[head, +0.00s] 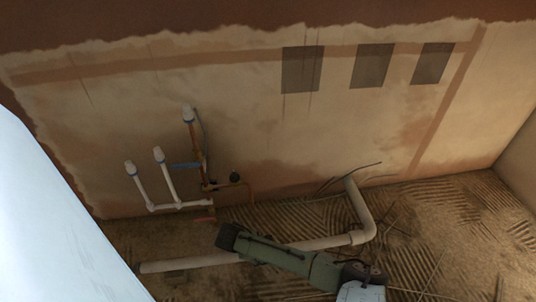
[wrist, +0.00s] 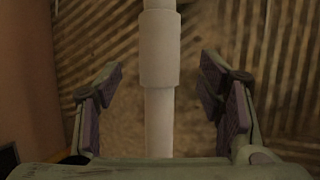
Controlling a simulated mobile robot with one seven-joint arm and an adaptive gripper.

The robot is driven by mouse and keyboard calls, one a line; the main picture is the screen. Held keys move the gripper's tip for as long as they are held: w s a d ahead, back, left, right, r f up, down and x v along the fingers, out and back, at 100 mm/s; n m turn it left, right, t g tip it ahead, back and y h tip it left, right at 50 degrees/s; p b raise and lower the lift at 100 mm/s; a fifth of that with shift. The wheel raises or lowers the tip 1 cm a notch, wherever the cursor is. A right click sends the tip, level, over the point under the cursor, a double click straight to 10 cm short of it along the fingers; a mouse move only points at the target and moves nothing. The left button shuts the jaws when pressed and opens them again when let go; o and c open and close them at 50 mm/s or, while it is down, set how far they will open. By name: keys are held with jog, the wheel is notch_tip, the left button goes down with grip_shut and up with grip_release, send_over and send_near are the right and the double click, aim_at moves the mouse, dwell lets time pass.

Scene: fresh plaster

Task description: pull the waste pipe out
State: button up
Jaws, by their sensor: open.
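The waste pipe (head: 205,261) is a thick pale pipe lying along the floor by the wall. In the head view its right end bends at an elbow and rises towards the wall, and my green arm crosses in front of it. In the wrist view the pipe (wrist: 158,125) runs up the middle, with a wider collar (wrist: 160,50) on it. My gripper (wrist: 162,70) is open, with one finger on each side of the pipe and a gap on both sides. I cannot tell how far the pipe lies beyond the fingertips.
Thinner white pipes (head: 166,180) and a copper pipe (head: 193,148) with capped tops stand against the plastered wall (head: 260,120). Loose cables (head: 330,183) lie near the pipe's upright end. The floor (head: 450,235) is ridged, with thin strands on the right. A large white surface (head: 45,225) fills the left.

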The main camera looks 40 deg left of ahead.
jog(key=b+x, duration=0.1)
jog(key=x, duration=0.5)
jog(key=shift+c, duration=0.2)
grip_shut()
dwell(0.5)
